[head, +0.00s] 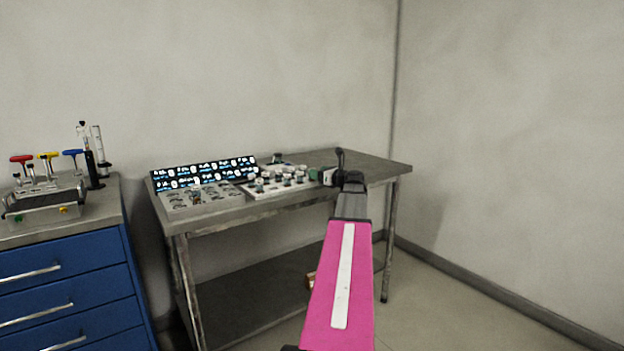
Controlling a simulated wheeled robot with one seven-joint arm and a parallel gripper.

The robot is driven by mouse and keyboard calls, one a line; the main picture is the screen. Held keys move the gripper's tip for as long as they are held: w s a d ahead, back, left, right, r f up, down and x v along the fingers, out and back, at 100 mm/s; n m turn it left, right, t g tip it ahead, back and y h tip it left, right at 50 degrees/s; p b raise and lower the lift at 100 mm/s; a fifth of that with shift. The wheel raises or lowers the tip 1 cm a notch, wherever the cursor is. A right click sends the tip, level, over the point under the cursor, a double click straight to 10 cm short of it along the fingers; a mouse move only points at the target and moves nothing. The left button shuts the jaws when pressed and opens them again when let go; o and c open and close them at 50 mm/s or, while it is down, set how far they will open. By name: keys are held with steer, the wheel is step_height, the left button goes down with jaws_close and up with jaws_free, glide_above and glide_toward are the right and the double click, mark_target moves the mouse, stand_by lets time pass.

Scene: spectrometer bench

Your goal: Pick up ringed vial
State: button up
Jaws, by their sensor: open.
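Several small vials (271,178) with pale caps stand on a white tray (262,192) at the middle of the metal bench. They are too small in the head view to tell which one bears a ring. My gripper (317,175) is at the end of my pink arm, just right of the tray and its vials. It is open, and its fingers are small and partly lost against the green and dark parts there. I see no vial held in it.
Left of the tray, a panel (205,172) with lit displays stands behind a grey board (197,196) with small parts. The bench's right end (385,168) is clear. A blue drawer cabinet (65,265) with tools on top stands at left.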

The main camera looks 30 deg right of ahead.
steer(key=x, duration=0.4)
steer(key=shift+w+r, duration=0.25)
steer(key=shift+w, duration=0.05)
steer(key=c, duration=1)
